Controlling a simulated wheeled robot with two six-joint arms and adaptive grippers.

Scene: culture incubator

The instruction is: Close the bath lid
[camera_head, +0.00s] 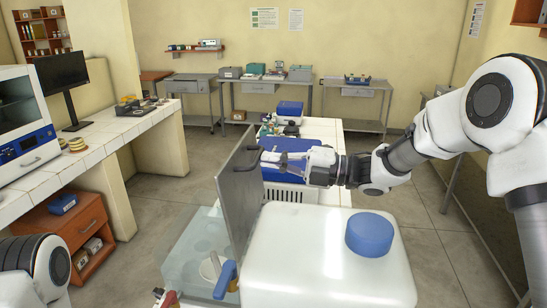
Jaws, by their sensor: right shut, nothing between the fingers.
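The bath lid appears to be the grey panel (238,195), which stands nearly upright, seen at a steep angle, with a dark handle-like part near its upper edge. My right gripper (264,158) reaches in from the right with its fingertips at the right face of the panel, near that dark part. Its fingers look shut and empty; I cannot tell whether they touch the panel.
A white rounded housing with a blue round knob (370,235) fills the front right. A clear see-through box (195,255) and a blue handle (225,280) lie left of it. A blue device (287,172) stands behind the gripper. Open floor lies to the right.

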